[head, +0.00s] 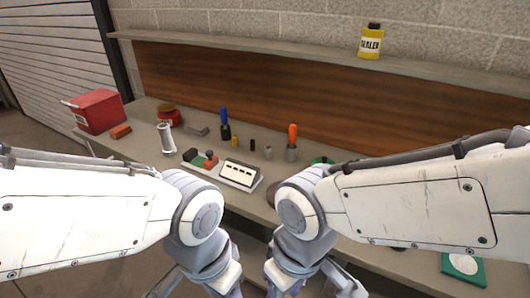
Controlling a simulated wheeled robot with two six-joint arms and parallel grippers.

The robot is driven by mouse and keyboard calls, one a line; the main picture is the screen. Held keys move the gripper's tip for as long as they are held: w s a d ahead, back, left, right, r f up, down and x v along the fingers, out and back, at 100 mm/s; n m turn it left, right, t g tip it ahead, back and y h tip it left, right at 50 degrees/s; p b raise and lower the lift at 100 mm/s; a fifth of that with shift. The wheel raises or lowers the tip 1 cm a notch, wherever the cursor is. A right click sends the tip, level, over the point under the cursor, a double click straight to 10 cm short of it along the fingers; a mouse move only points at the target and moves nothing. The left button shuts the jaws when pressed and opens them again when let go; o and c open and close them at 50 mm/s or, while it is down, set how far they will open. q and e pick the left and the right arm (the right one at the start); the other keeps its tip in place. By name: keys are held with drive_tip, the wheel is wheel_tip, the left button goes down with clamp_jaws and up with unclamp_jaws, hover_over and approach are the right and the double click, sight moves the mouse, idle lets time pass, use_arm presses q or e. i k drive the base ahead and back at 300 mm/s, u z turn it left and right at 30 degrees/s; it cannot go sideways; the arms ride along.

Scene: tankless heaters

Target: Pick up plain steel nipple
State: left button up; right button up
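Three small upright pieces stand in a row on the workbench (146,110) in the head view: a yellow one (234,141), a black one (252,145) and a plain grey one (268,153). The grey one looks like the plain steel nipple, but it is too small to be sure. It stands just left of an orange-handled tool (292,142). Both my arms reach in from the sides and bend down in front of the bench. My wrists run to the bottom edge, and the fingers of both grippers cannot be made out.
A pale pipe-like cylinder (166,139), a red toolbox (98,111), a blue-handled tool (224,122) and a white slotted block (240,174) stand on the bench. A yellow sealer bottle (370,42) is on the shelf (290,53) above. My arms hide much of the right bench.

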sight(267, 148)
drive_tip(key=u, duration=0.7)
drive_tip(key=i, duration=1.3)
drive_tip(key=z, duration=0.8)
drive_tip(key=i, duration=0.5)
drive_tip(key=z, duration=0.6)
